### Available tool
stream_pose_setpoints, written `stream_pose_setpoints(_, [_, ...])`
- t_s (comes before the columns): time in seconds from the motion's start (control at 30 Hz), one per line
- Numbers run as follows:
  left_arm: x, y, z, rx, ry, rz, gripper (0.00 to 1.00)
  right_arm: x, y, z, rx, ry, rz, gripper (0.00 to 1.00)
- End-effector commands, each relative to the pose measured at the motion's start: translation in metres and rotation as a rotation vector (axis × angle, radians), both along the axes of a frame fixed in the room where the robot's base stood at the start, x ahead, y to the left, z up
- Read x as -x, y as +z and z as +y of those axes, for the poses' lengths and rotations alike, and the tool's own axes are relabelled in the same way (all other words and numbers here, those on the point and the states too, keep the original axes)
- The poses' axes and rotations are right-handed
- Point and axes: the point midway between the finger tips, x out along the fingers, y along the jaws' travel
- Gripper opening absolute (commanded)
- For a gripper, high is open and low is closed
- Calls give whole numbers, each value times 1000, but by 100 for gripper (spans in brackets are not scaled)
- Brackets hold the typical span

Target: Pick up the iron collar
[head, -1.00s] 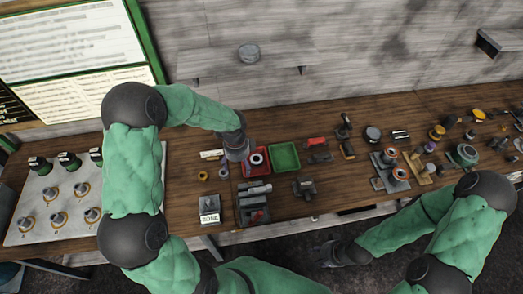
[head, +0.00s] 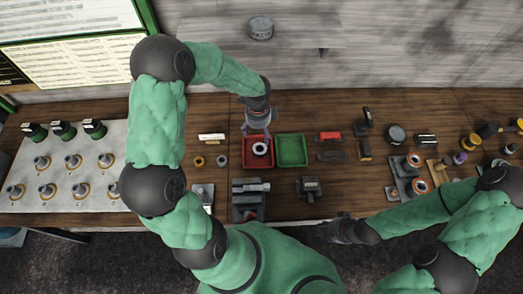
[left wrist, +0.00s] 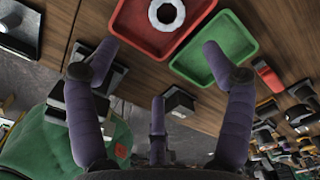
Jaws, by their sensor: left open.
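A pale grey ring (head: 260,149) lies in the red tray (head: 270,163); it also shows in the left wrist view (left wrist: 167,14), cut by the top edge. A smaller grey ring (head: 222,160) and a brass-coloured ring (head: 199,161) lie on the wood left of the tray. I cannot tell for sure which grey ring is the iron collar. My left gripper (head: 258,134) is open and empty, above the back part of the red tray. In its wrist view the purple fingers (left wrist: 158,54) are spread wide, apart from the ring. My right gripper (head: 340,228) hangs at the table's front edge, its fingers unclear.
A green tray (head: 292,150) stands right beside the red one. A dark vice-like block (head: 249,200) and a dark fixture (head: 309,188) stand in front of the trays. A pale board with several knobbed parts (head: 62,170) is at left. Several parts crowd the right.

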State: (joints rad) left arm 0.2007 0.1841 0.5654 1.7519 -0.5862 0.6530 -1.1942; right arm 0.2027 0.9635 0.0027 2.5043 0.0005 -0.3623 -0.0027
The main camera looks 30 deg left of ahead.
Motion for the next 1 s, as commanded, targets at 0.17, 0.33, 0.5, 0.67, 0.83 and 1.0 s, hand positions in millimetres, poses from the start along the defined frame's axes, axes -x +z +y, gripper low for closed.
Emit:
stream_pose_setpoints(0.17, [0, -29, 0, 0, 0, 0, 82, -1, -28, 0, 0, 0, -1, 40])
stream_pose_setpoints(0.33, [0, -43, 0, 0, 0, 0, 82, 0, -43, 0, 0, 0, -1, 40])
stream_pose_setpoints(0.5, [0, -51, 0, 0, 0, 2, 82, -1, -45, 0, 0, 0, -1, 40])
stream_pose_setpoints(0.67, [0, -71, 0, 0, -1, 3, 82, -1, -47, 0, 0, 0, -1, 40])
stream_pose_setpoints(0.83, [-1, -95, 0, 0, -1, 3, 82, -1, -50, 0, 0, 0, -1, 40])
stream_pose_setpoints(1.0, [-2, -104, 0, 1, 0, 0, 82, -1, -50, 0, 0, 0, -1, 40])
